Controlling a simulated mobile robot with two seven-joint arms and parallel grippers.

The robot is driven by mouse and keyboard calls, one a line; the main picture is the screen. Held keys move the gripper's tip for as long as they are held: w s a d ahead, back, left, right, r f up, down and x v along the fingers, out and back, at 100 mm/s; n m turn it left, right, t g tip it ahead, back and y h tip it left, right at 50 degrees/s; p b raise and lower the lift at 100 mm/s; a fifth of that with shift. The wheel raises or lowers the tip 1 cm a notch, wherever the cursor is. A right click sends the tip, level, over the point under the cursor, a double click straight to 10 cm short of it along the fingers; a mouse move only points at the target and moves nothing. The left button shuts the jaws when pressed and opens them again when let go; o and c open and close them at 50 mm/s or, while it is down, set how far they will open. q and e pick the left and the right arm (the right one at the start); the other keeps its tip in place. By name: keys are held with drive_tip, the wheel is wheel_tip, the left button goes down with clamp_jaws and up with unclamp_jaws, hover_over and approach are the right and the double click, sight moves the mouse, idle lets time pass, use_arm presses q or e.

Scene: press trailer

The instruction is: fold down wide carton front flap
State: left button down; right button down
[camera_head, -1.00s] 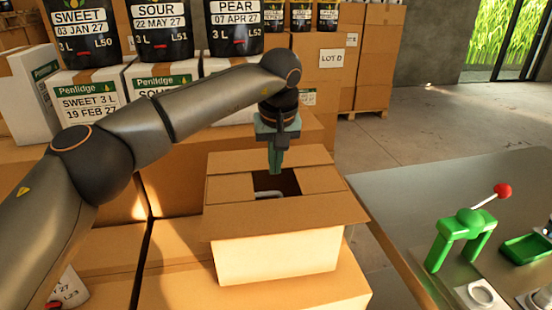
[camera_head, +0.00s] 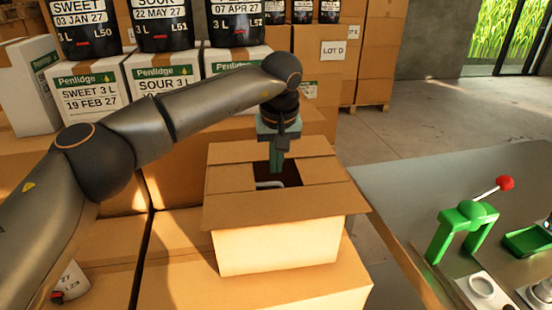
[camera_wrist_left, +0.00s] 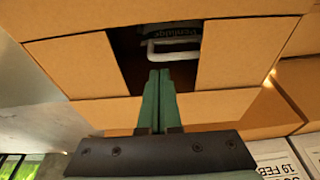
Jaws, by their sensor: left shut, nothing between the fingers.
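The wide carton (camera_head: 290,244) stands upright on a larger brown box in the head view. Its near front flap (camera_head: 285,207) sticks outward toward me, about level. The two side flaps lie inward over the opening, with a dark gap between them. The far flap (camera_head: 270,151) shows behind the gripper. My left gripper (camera_head: 277,168) is shut and empty, pointing down over the gap. In the left wrist view its green fingers (camera_wrist_left: 157,78) reach over the gap, where a white handle (camera_wrist_left: 172,48) shows inside. My right gripper is out of view.
A grey table (camera_head: 420,190) at the right carries a green press (camera_head: 462,230) with a red-knobbed lever and a green tray (camera_head: 527,241). Stacked cartons and black pouches stand behind the arm. My left arm spans the left side.

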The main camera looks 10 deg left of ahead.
use_arm(q)
drive_tip(key=shift+f+b, duration=0.45)
drive_tip(key=shift+f, duration=1)
drive_tip(key=shift+s+f, duration=0.1)
drive_tip(key=shift+f, duration=0.1)
wheel_tip(320, 180, up, 3)
drive_tip(key=shift+f+p, duration=0.1)
drive_tip(key=shift+p, duration=0.85)
wheel_tip(320, 180, up, 12)
